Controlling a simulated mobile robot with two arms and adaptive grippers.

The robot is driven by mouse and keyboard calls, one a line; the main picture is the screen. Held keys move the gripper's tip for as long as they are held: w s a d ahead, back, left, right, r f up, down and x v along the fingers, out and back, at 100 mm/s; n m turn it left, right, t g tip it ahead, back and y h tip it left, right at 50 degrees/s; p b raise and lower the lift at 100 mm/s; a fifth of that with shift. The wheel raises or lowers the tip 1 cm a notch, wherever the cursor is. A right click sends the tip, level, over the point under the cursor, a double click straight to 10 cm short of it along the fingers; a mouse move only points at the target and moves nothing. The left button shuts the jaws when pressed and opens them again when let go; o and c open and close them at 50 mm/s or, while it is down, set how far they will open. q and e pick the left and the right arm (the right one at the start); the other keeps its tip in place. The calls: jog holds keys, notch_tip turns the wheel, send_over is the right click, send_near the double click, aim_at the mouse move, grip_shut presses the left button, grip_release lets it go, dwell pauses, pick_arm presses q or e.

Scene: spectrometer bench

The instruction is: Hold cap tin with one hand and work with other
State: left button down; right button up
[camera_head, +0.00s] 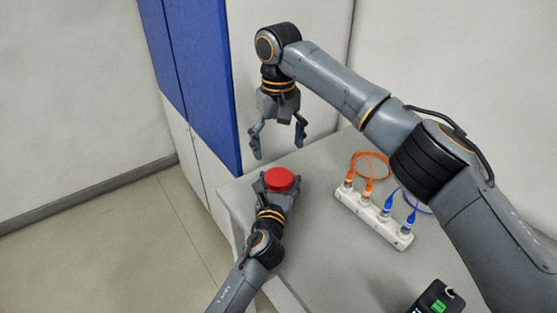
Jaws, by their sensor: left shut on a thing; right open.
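The cap tin (279,180) shows as a round red-topped thing near the left edge of the bench. My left gripper (277,188) comes up from below and is shut on it; its fingers are partly hidden around the tin. My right gripper (277,143) hangs above and a little behind the tin, fingers spread, pointing down. It is open and empty, apart from the tin.
The grey bench (320,240) has clear room right of the tin. A white connector block (373,215) with orange cables (371,160) and blue cables (416,196) stands there. A black device with a green screen (437,302) sits at the front. A blue-and-white cabinet (195,70) stands left.

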aim_at(278, 176)
pick_arm(q)
jog(key=shift+f, duration=0.1)
pick_arm(e)
jog(key=m, duration=0.3)
jog(key=shift+m, duration=0.4)
jog(key=m, duration=0.7)
jog(key=shift+m, duration=0.3)
jog(key=m, duration=0.4)
jog(key=shift+f, duration=4)
jog(key=c, duration=1.3)
